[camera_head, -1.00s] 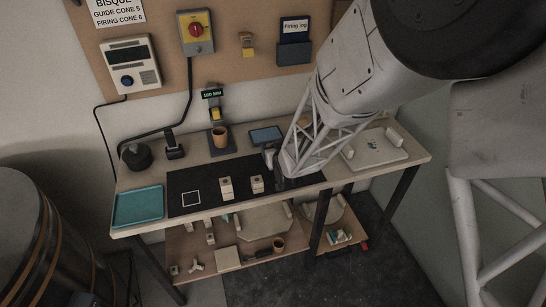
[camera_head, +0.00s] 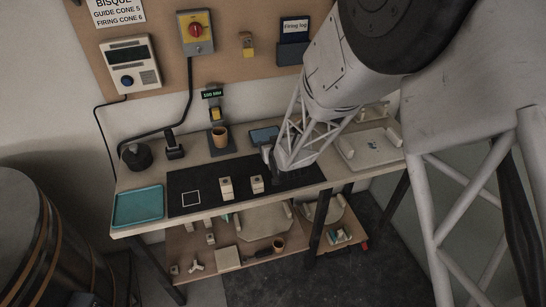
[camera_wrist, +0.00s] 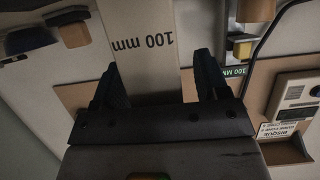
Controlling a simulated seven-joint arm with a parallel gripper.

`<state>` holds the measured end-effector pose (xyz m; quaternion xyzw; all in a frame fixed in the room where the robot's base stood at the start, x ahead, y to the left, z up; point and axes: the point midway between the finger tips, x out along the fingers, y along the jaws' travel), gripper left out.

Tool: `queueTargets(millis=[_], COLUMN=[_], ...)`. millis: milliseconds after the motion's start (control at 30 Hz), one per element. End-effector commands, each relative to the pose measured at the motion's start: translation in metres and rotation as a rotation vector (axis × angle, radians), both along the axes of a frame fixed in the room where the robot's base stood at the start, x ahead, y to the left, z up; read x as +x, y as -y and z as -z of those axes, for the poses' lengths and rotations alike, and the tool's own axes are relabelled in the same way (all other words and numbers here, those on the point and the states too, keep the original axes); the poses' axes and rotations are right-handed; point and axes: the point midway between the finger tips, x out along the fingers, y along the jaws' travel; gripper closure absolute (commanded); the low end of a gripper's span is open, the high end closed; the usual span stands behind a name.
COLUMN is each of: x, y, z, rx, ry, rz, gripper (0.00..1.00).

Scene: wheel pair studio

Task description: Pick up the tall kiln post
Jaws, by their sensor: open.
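A cream kiln post (camera_wrist: 142,70) printed "100 mm" fills the middle of the wrist view, seen between the two dark fingers of my gripper (camera_wrist: 160,85). The fingers are apart, with gaps beside the post; I cannot tell how deep it sits between them. In the head view my gripper end is over the right part of the black mat (camera_head: 205,175), and my arm hides what is under it. Two smaller-looking cream posts stand on the mat to the left, one (camera_head: 227,188) nearer the white square outline and one (camera_head: 257,184) closer to my gripper.
A teal tray (camera_head: 138,205) lies at the bench's left end. A pale board (camera_head: 372,149) lies at the right. The lower shelf holds several parts.

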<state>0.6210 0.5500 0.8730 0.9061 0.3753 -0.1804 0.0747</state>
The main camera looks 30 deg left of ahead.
Motion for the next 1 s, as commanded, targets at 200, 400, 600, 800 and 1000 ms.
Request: queueTargets(millis=[200, 400, 600, 800, 1000], x=[-0.0001, 0.0000, 0.0000, 0.0001, 0.0002], y=[0.0001, 0.0000, 0.0000, 0.0000, -0.0001], z=[0.0000, -0.0001, -0.0001, -0.0005, -0.0033], rx=[0.000, 0.000, 0.000, 0.001, 0.001], ry=[0.000, 0.000, 0.000, 0.001, 0.001], rz=[0.000, 0.000, 0.000, 0.000, 0.000], gripper=[0.32, 0.58, 0.89, 0.95, 0.95])
